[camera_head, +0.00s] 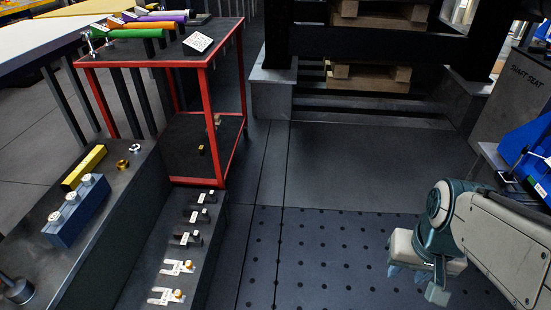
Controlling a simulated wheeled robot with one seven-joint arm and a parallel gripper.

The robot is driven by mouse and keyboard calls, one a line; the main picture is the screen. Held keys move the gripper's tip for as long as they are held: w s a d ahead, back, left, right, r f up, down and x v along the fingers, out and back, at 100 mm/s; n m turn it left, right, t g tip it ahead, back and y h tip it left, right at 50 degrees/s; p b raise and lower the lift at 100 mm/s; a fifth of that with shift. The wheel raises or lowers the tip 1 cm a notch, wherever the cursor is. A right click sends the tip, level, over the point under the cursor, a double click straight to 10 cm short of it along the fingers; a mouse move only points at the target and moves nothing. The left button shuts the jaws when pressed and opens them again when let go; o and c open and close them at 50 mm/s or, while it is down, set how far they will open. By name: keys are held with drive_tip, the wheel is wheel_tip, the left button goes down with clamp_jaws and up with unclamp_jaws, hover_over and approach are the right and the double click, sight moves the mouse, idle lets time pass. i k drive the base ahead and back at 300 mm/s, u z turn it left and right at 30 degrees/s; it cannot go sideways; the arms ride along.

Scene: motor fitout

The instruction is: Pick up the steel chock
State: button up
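No piece is clearly marked as the steel chock, and I cannot tell for certain which one it is. Several small slotted pieces with white tags lie in a row on the low dark ledge at lower centre-left. The far ones, such as this dark piece (187,239), have pale knobs. My gripper (416,281) is at lower right, pointing down over the perforated floor plate, well right of the row. Its fingers look spread apart, with nothing seen between them.
A red-framed cart (208,100) stands beyond the row, with coloured rolls on top and small items below. A blue block (76,211) and yellow bar (84,167) lie on the left bench. The perforated floor plate (310,250) is clear. Blue bins (528,140) stand at right.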

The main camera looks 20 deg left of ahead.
sight(202, 199)
drive_tip(key=u, duration=0.15)
drive_tip(key=i, duration=2)
drive_tip(key=u, duration=1.7)
drive_tip(key=i, duration=0.85)
drive_tip(key=u, duration=1)
